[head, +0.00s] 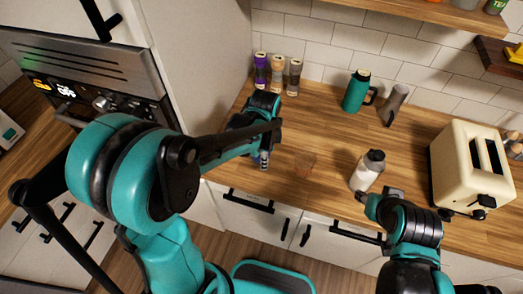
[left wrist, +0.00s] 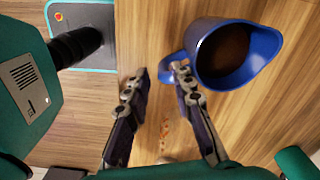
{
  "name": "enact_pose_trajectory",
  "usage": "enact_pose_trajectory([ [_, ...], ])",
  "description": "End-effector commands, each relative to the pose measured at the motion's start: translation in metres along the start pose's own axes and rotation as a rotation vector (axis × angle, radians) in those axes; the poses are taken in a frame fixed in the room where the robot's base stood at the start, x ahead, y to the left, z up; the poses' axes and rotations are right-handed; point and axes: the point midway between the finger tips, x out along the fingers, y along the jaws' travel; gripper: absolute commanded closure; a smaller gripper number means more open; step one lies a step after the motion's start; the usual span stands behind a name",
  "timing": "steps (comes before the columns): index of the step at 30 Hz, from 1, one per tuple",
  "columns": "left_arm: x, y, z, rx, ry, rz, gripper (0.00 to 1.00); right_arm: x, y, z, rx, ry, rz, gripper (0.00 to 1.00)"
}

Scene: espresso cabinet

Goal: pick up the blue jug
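The blue jug (left wrist: 248,70) stands at the upper right of the left wrist view, with dark contents inside. Its handle (left wrist: 168,70) points left toward my left gripper (left wrist: 160,80). The fingers are open, with the handle's outer part in the gap and the right fingertip overlapping the handle near the jug wall. I cannot tell whether they touch. In the head view my left gripper (head: 264,158) is low over the counter's front edge, and the jug is mostly hidden by my arm. My right gripper (head: 364,197) is near the front edge; its opening is unclear.
A white bottle with a dark cap (head: 367,171) stands by my right gripper. A green flask (head: 356,91), several spice jars (head: 277,75) and a cream toaster (head: 465,170) are on the counter (head: 325,125).

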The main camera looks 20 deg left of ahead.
Motion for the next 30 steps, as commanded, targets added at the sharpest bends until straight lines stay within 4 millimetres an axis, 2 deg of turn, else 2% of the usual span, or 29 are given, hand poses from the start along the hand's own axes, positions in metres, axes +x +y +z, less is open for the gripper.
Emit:
enact_pose_trajectory([
  [3, 0.022, -0.003, -0.002, 0.0, 0.0, -0.001, 0.76, 0.008, 0.0, 0.006, 0.0, 0.0, 0.0, 0.6],
  [9, 0.044, -0.003, -0.002, -0.001, 0.0, -0.001, 0.76, 0.013, 0.0, 0.009, 0.0, 0.0, 0.0, 0.6],
  [17, 0.045, -0.003, -0.002, -0.002, 0.001, -0.001, 0.76, 0.013, 0.0, 0.009, 0.0, 0.0, 0.0, 0.6],
  [18, 0.045, -0.003, -0.002, -0.002, 0.001, -0.001, 0.87, 0.013, 0.0, 0.009, 0.0, 0.0, 0.0, 0.6],
  [20, 0.045, -0.003, -0.002, -0.002, 0.001, -0.001, 1.0, 0.013, 0.0, 0.009, 0.0, 0.0, 0.0, 0.6],
  [30, 0.044, -0.003, -0.002, -0.002, 0.001, -0.002, 1.0, 0.013, 0.0, 0.009, 0.0, 0.0, 0.0, 0.6],
])
